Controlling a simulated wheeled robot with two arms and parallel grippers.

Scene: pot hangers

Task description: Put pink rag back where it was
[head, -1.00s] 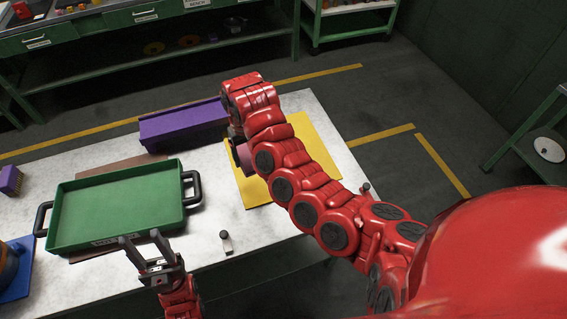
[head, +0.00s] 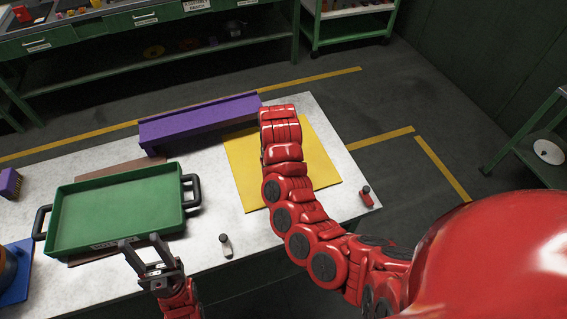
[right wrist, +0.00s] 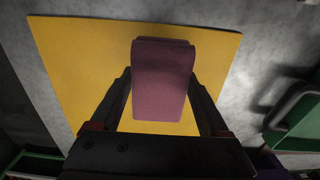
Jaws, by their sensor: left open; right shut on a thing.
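The pink rag (right wrist: 162,80) is between the fingers of my right gripper (right wrist: 164,95) in the right wrist view, which is shut on it. The rag is folded and appears over the yellow mat (right wrist: 80,60); whether it touches the mat I cannot tell. In the head view my right arm hides the rag and the gripper, and the yellow mat (head: 243,165) shows around the arm. My left gripper (head: 142,244) is open and empty in front of the green tray (head: 120,200).
A small bottle (head: 226,245) and a red-topped bottle (head: 366,197) stand near the front edge. Bare table (head: 215,190) lies between tray and mat.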

